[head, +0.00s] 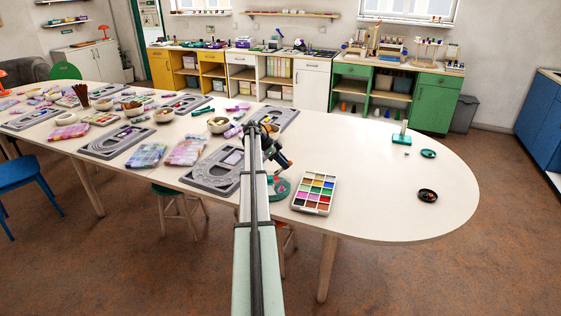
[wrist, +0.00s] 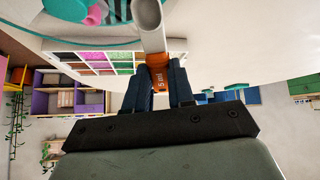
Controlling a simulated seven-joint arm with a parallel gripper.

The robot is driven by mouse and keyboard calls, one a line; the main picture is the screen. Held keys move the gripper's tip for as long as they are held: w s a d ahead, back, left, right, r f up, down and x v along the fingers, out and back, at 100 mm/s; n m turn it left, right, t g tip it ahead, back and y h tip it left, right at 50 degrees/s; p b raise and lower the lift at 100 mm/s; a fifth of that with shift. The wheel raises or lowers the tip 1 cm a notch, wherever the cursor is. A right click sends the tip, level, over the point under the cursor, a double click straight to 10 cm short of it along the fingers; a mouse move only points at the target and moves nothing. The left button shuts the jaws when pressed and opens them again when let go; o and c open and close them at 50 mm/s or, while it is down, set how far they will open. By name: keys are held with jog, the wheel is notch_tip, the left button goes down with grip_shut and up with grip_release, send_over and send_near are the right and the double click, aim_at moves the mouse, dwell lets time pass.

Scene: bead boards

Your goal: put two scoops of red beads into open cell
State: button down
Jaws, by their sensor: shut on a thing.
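My gripper (wrist: 160,88) is shut on a measuring scoop (wrist: 149,28), gripping its orange part marked "5 ml" between the blue fingers; its pale hollow end points away. In the head view my gripper (head: 284,162) is above the table, left of the white bead tray (head: 335,183). The scoop is mostly hidden there. The tray has several cells of different colours, including red ones; I cannot tell which cell is the open one. The tray also shows in the wrist view (wrist: 182,44). Whether the scoop holds beads cannot be seen.
A teal round dish (head: 281,190) with something pink lies left of the tray, partly behind my arm. A dark dish (head: 427,195), a teal dish (head: 428,153) and a teal stand (head: 401,139) are at the right. Grey bead boards (head: 212,177) crowd the left; table right of the tray is mostly clear.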

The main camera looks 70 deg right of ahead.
aim_at(291, 162)
jog(key=s+t, duration=0.1)
jog(key=d+f+t+y, duration=0.1)
jog(key=t, duration=0.1)
jog(key=s+f+t+y, duration=0.1)
jog(key=shift+s+d+f+t, duration=0.1)
jog(key=shift+s+d+t, duration=0.05)
jog(key=shift+s+t, duration=0.25)
jog(key=shift+t, duration=0.3)
jog(key=shift+s+d+r+t+y, duration=0.1)
jog(key=shift+r+t+y, duration=0.35)
jog(key=shift+r, duration=0.45)
